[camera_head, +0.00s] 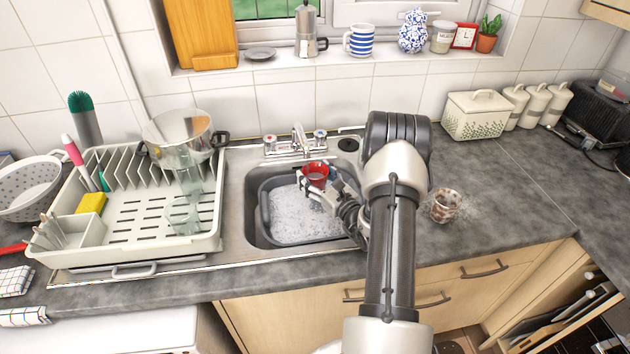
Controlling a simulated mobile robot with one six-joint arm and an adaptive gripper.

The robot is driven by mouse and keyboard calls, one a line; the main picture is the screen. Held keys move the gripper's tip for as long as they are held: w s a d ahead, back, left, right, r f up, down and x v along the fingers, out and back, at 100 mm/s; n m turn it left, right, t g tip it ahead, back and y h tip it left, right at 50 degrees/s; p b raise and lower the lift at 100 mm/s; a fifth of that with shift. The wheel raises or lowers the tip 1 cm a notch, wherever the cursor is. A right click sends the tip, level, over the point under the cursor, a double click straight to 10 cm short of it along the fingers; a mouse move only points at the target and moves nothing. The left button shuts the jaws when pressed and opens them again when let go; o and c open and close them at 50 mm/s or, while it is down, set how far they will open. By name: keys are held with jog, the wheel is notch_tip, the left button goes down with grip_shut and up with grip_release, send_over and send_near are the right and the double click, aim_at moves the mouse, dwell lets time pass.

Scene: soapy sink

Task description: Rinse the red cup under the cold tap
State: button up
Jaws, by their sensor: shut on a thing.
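The red cup (316,171) is upright over the sink basin, just in front of and a little below the tap spout. My gripper (314,185) is shut on the red cup, reaching in from the right. The chrome mixer tap (299,138) stands behind the sink with two handles, a red-marked one (270,142) on the left and a blue-marked one (320,135) on the right. I cannot tell whether water runs from the spout. A grey washing-up bowl (265,212) full of white suds sits in the sink (236,205), below the cup.
A cream dish rack (130,215) with a pot, glasses and a yellow sponge (91,203) stands left of the sink. A stained mug (445,205) stands on the worktop right of my arm. The windowsill behind holds several items. The right worktop is mostly clear.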

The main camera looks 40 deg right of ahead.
jog(key=shift+s, duration=0.1)
jog(key=shift+s+a+p, duration=0.1)
jog(key=shift+s+a, duration=0.5)
jog(key=shift+s, duration=0.55)
jog(key=shift+s+a+p, duration=0.1)
jog(key=shift+s+a, duration=0.5)
jog(key=shift+s, duration=0.6)
jog(key=shift+s+a+p, duration=0.1)
jog(key=shift+s+a, duration=0.5)
jog(key=shift+s, duration=0.55)
jog(key=shift+r, duration=0.1)
jog(key=s+a+r+p, duration=0.2)
jog(key=s+r+p, duration=0.1)
jog(key=s+r, duration=0.1)
jog(key=shift+s, duration=0.25)
